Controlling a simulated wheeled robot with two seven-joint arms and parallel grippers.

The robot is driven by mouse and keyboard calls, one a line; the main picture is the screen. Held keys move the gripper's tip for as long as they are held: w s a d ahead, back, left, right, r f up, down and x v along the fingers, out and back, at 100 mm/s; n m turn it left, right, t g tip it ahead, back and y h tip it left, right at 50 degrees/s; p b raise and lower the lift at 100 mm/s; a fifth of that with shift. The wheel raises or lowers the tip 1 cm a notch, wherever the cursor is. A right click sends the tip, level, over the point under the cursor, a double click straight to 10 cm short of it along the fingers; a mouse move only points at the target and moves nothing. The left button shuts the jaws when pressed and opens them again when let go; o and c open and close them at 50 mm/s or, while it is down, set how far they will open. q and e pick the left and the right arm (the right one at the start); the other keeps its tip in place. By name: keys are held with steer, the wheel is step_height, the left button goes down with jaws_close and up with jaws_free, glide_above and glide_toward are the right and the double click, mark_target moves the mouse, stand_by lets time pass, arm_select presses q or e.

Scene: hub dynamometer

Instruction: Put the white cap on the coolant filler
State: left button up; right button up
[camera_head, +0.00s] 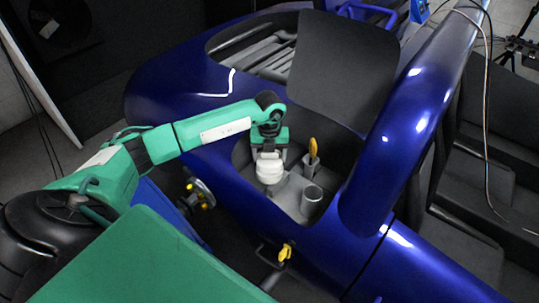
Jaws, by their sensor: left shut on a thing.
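My left gripper (268,155) comes in from the left and points down into the recess in the blue car's body. It is shut on the white cap (269,172), which hangs below its fingers. An open grey cylindrical neck (311,197), which looks like the coolant filler, stands in the recess to the right of and nearer than the cap. The cap is apart from this neck. I cannot tell its exact height above the recess floor. My right gripper is not in view.
A yellow-handled piece (313,148) stands upright in a grey holder behind the neck. The blue body (190,95) rims the recess, with a dark raised panel (343,62) behind. Yellow-marked fittings (286,252) sit on the near side.

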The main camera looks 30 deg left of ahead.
arm_select(q)
steer(key=shift+f+b, duration=0.3)
steer(key=shift+f, duration=0.2)
steer(key=o, duration=0.7)
